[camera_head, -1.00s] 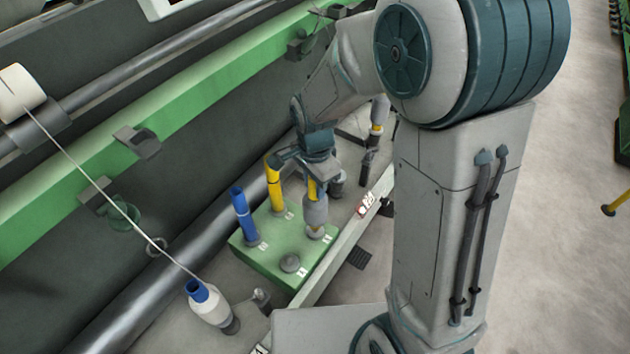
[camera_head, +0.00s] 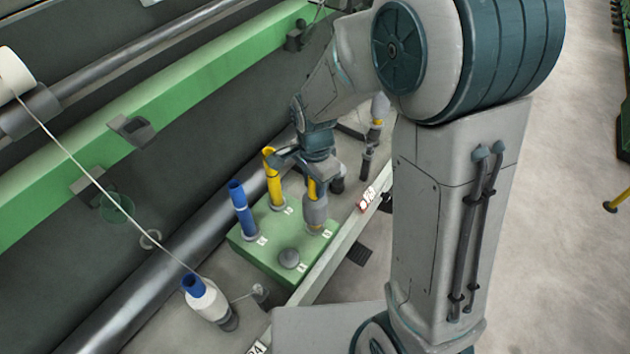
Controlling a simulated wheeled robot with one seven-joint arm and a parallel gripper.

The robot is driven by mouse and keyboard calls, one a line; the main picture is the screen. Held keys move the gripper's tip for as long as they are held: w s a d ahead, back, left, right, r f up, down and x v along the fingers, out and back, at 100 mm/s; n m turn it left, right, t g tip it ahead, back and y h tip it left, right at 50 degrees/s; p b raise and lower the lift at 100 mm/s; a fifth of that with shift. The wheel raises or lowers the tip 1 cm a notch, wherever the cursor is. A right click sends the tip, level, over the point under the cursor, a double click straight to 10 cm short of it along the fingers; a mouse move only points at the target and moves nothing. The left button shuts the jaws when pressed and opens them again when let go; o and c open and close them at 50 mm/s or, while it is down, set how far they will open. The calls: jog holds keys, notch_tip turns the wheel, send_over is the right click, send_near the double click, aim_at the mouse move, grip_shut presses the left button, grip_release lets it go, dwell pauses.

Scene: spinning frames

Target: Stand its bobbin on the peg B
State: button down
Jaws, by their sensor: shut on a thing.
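My gripper (camera_head: 314,178) is shut on the top of a yellow bobbin with grey yarn (camera_head: 314,208). The held bobbin is upright at the right corner of a green peg block (camera_head: 256,266); whether it is fully seated on a peg there is unclear. A bare yellow bobbin (camera_head: 274,180) and a blue bobbin (camera_head: 243,210) stand on the block's other positions. The front position has only a low grey round peg base (camera_head: 289,258). White labels mark the positions, but their letters are too small to read.
A white-yarn bobbin with a blue tube (camera_head: 206,302) stands at lower left, a thread running up from it to a white roller. A pale rail (camera_head: 335,254) borders the block on the right.

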jog(key=shift+f, duration=0.2)
jog(key=c, duration=1)
grip_release()
jog(key=shift+c, duration=0.2)
jog(key=shift+r, duration=0.15)
notch_tip(320, 180, up, 14)
jog(key=shift+f, duration=0.2)
